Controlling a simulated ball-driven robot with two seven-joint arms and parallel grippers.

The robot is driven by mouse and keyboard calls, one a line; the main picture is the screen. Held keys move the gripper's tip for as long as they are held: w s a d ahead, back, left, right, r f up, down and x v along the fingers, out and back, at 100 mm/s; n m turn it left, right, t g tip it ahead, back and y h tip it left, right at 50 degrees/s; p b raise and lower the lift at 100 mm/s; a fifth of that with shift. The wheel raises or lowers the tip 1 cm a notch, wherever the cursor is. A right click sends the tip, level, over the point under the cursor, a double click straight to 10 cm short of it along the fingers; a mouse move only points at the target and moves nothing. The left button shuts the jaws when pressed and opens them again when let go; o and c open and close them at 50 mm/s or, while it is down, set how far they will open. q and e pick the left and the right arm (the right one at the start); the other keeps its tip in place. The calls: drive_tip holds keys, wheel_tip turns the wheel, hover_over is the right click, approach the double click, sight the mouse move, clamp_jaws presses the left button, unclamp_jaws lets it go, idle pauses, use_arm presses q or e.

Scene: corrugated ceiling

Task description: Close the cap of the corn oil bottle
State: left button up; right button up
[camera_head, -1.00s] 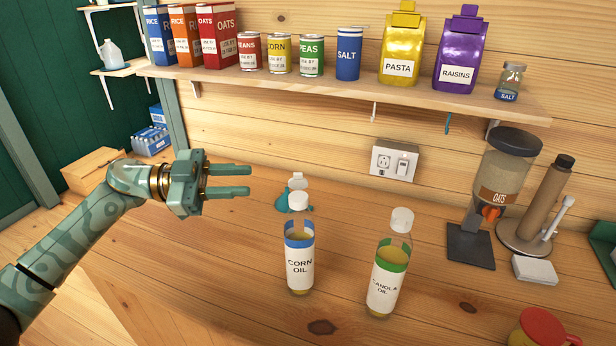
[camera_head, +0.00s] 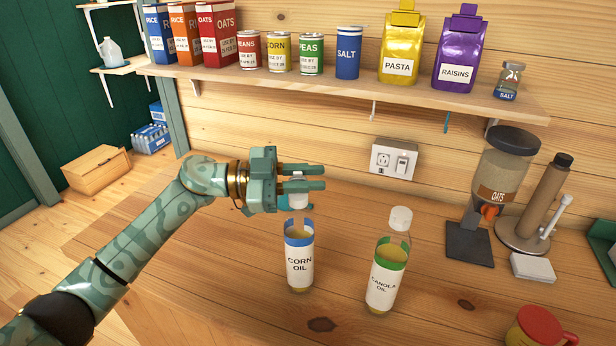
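The corn oil bottle (camera_head: 299,262) stands upright on the wooden counter, with a blue-banded label and a white cap (camera_head: 298,202). The cap's lid was seen standing open above it; now only a small white part shows between my fingers. My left gripper (camera_head: 306,177) is level at the top of the bottle, its two fingers apart, one above the other in the picture. The lower finger hides part of the lid and the cap's top. I cannot tell whether the fingers touch the lid. My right gripper is not in view.
A canola oil bottle (camera_head: 386,275) with a white cap stands to the right. An oats dispenser (camera_head: 500,165) and a red-lidded container (camera_head: 541,328) stand further right. A shelf (camera_head: 340,88) of food packages runs above.

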use_arm(q)
clamp_jaws()
drive_tip(key=m, duration=0.3)
drive_tip(key=s+m, duration=0.1)
drive_tip(key=shift+f, duration=0.3)
drive_tip(key=shift+o, duration=1.9)
unclamp_jaws()
drive_tip(key=shift+f, duration=0.1)
